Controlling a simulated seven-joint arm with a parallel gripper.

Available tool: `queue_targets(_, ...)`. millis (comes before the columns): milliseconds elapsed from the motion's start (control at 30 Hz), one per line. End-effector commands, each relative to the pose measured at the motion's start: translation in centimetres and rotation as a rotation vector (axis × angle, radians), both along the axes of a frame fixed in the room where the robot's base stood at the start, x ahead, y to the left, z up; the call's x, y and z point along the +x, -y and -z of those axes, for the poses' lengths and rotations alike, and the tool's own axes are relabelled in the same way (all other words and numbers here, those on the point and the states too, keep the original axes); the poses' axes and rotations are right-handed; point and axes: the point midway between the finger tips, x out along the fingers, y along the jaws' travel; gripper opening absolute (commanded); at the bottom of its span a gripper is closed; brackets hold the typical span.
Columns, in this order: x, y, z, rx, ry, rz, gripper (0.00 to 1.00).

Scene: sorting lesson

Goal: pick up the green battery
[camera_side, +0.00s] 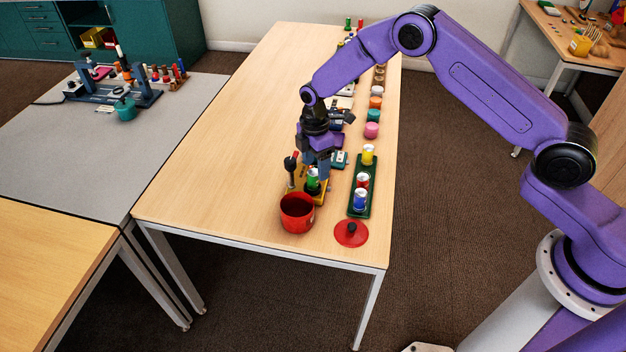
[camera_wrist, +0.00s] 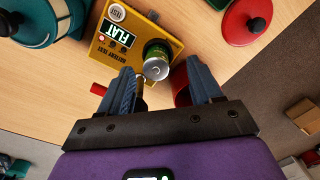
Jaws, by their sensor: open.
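The green battery (camera_side: 312,181) stands upright on the yellow battery tester (camera_side: 320,197) in the side view. In the wrist view its silver top and green side (camera_wrist: 157,60) show, next to the tester's dark panel reading FLAT (camera_wrist: 117,37). My gripper (camera_side: 317,170) points down at the battery. In the wrist view my gripper (camera_wrist: 164,76) is open, with the battery's silver end at the gap between the fingertips, nearer the left one. I cannot tell whether either finger touches it.
A red pot (camera_side: 297,213) stands close in front of the tester, and a red lid (camera_side: 351,234) lies to its right. A green tray (camera_side: 361,210) beside them holds yellow, red and blue batteries. The table's left side (camera_side: 205,175) is clear.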

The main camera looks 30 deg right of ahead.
Motion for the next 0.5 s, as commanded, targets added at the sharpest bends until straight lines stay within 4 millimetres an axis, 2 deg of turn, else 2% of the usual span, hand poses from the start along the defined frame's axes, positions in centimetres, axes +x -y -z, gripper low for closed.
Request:
queue_targets(300, 0.4, -0.4, 3.9, -0.001, -0.003, 0.001, 0.64)
queue_targets(500, 0.4, -0.4, 5.0, 0.0, 0.001, 0.0, 0.64)
